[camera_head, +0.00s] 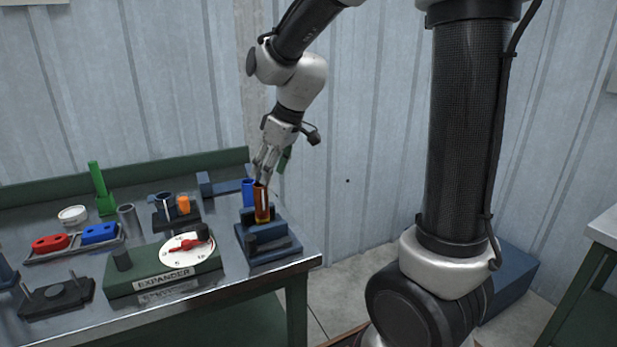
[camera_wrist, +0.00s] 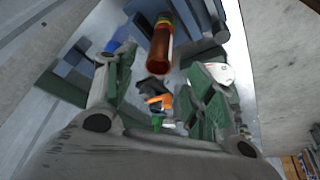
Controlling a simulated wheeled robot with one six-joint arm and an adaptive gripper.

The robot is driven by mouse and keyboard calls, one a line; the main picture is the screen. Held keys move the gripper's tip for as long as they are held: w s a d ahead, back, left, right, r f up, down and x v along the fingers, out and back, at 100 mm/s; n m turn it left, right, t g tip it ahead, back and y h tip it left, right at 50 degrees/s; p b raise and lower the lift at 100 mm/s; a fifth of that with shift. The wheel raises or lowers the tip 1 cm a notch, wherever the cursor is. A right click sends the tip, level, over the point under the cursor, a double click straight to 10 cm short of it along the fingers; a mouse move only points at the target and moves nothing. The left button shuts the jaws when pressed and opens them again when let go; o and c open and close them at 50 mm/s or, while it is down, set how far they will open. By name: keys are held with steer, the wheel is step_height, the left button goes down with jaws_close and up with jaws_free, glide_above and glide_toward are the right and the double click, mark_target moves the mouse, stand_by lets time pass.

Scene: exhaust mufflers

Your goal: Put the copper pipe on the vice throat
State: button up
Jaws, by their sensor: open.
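The copper pipe (camera_head: 262,203) stands upright at the blue vice (camera_head: 268,245) near the right end of the bench. In the wrist view the copper pipe (camera_wrist: 160,48) shows between the fingers and beyond them, beside the blue vice body (camera_wrist: 195,20). My gripper (camera_head: 265,178) is just above the pipe's top, pointing down. In the wrist view my gripper (camera_wrist: 160,85) has its green-padded fingers spread apart, with nothing held between them. I cannot tell exactly how the pipe's lower end meets the vice.
A blue cylinder (camera_head: 248,191) stands close behind the pipe. The green expander box (camera_head: 165,272) with a dial is to the left. Further left are a tray with red (camera_head: 50,243) and blue (camera_head: 98,233) blocks and a green post (camera_head: 100,185). A wall runs behind the bench.

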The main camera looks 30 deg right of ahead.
steer(key=s+d+r+m+h, duration=0.1)
steer(key=s+d, duration=0.3)
steer(key=s, duration=0.4)
steer(key=s+d+r+m+h, duration=0.1)
steer(key=s+d+m, duration=0.3)
steer(key=s, duration=0.4)
steer(key=s+d+r+m, duration=0.2)
steer(key=s+d, duration=0.3)
steer(key=s, duration=0.3)
steer(key=shift+r+m+t+h, duration=0.3)
steer(key=shift+r+m+h, duration=0.05)
steer(key=shift+m+h, duration=0.05)
